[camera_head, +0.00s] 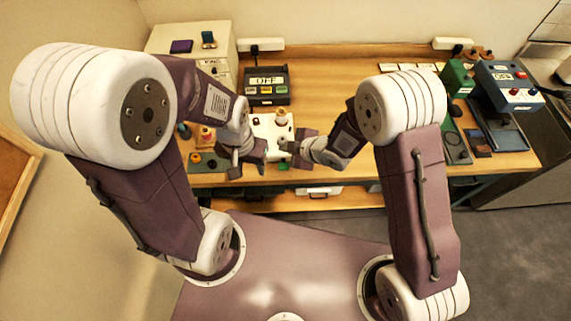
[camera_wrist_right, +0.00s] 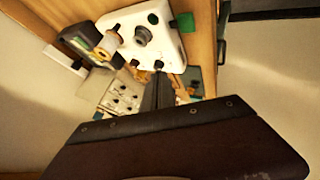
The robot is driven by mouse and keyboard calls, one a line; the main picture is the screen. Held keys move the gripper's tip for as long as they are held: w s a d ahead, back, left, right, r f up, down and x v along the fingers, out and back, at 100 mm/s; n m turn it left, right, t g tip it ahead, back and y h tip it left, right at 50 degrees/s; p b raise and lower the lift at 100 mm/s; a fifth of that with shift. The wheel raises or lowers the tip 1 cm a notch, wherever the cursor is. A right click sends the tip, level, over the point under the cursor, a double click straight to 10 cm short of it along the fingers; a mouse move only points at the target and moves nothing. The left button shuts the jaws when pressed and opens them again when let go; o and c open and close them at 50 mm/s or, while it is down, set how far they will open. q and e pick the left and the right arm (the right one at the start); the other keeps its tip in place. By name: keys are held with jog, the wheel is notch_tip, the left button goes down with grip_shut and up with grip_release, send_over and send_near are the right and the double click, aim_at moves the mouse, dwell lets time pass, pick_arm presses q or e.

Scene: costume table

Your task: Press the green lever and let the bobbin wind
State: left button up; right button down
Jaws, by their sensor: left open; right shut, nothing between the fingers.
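The winder is a white plate (camera_head: 262,127) on the table, also in the right wrist view (camera_wrist_right: 165,48). A green lever (camera_wrist_right: 186,22) shows at its edge in that view; a green piece (camera_head: 283,166) shows at the table's front edge in the head view. A grey round post (camera_wrist_right: 142,35), perhaps the bobbin, and a tan spool (camera_wrist_right: 108,46) stand on the plate. My right gripper (camera_head: 284,146) is shut and empty, over the plate's front right part; its fingers (camera_wrist_right: 158,92) appear apart from the lever. My left gripper (camera_head: 249,166) is open and empty, left of it.
A dark box with an OFF sign (camera_head: 267,82) stands behind the winder. A cream cabinet (camera_head: 190,45) is at back left. A blue OFF box (camera_head: 508,87), a green block (camera_head: 456,78) and dark trays are at right. Bare wood lies right of the winder.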

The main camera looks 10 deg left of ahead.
jog(key=shift+f, duration=0.1)
jog(key=b, duration=0.7)
send_near(282, 165)
jog(key=w+a+f, duration=0.1)
jog(key=w+a, duration=0.1)
jog(key=a, duration=0.1)
jog(key=w+a+f, duration=0.1)
jog(key=shift+a+f, duration=0.25)
jog(key=shift+f, duration=0.1)
dwell(1.2)
jog(key=shift+f+b, duration=0.45)
jog(key=shift+b, duration=0.25)
jog(key=shift+f+b, duration=0.9)
jog(key=shift+f, duration=0.05)
dwell(0.5)
jog(key=shift+r, duration=0.1)
jog(key=shift+r+p, duration=1.15)
jog(key=shift+r, duration=0.15)
